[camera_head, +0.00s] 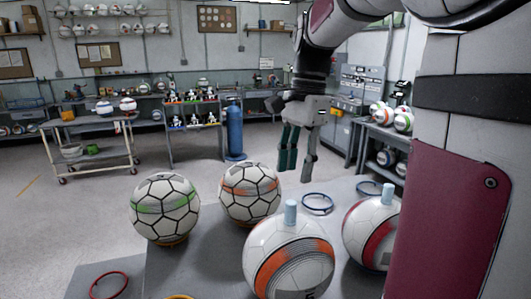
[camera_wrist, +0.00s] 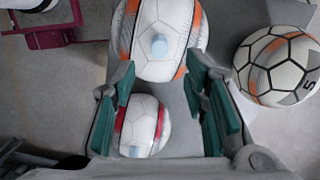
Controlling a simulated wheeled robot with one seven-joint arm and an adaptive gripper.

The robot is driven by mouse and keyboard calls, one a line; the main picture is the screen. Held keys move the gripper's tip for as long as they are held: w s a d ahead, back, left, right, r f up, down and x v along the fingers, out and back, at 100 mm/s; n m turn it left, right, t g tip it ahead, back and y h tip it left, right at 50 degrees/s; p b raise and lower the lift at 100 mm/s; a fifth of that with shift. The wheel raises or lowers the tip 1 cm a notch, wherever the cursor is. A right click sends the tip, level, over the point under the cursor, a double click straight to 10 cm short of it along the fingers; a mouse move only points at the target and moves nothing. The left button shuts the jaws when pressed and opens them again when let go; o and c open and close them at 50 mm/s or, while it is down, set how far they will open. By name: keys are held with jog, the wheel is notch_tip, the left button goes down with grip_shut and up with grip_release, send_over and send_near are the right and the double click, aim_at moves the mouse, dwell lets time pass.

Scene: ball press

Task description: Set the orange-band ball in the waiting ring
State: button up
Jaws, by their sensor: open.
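Two balls carry orange bands. One (camera_head: 270,272), with a pale blue plug on top, stands at the front middle; it fills the top of the wrist view (camera_wrist: 146,22). The other (camera_head: 249,190), with black hexagon lines, stands behind it and at the right of the wrist view (camera_wrist: 283,62). My gripper (camera_head: 296,172) is open and empty, above and behind the balls in the head view. In the wrist view my gripper (camera_wrist: 160,88) has the red-band ball (camera_wrist: 143,108) between and below its fingers. Empty rings are blue (camera_head: 318,211) and red (camera_head: 109,296); I cannot tell which is the waiting ring.
The red-band ball, also with a blue plug, stands at the right in the head view (camera_head: 358,235). A green-band ball (camera_head: 164,210) stands at the left. Another blue ring (camera_head: 388,187) lies at the back right, partly hidden. A yellow ring (camera_head: 180,297) shows at the bottom edge.

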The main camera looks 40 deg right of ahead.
jog(key=s+a+f+n+t, duration=0.2)
jog(key=s+a+n, duration=0.3)
jog(key=a+n, duration=0.3)
jog(key=s+a+f+n+t+h, duration=0.1)
jog(key=s+a+f+n+t, duration=0.2)
jog(key=s+a+n, duration=0.3)
jog(key=a+n, duration=0.3)
jog(key=n, duration=0.1)
jog(key=shift+f+n, duration=0.3)
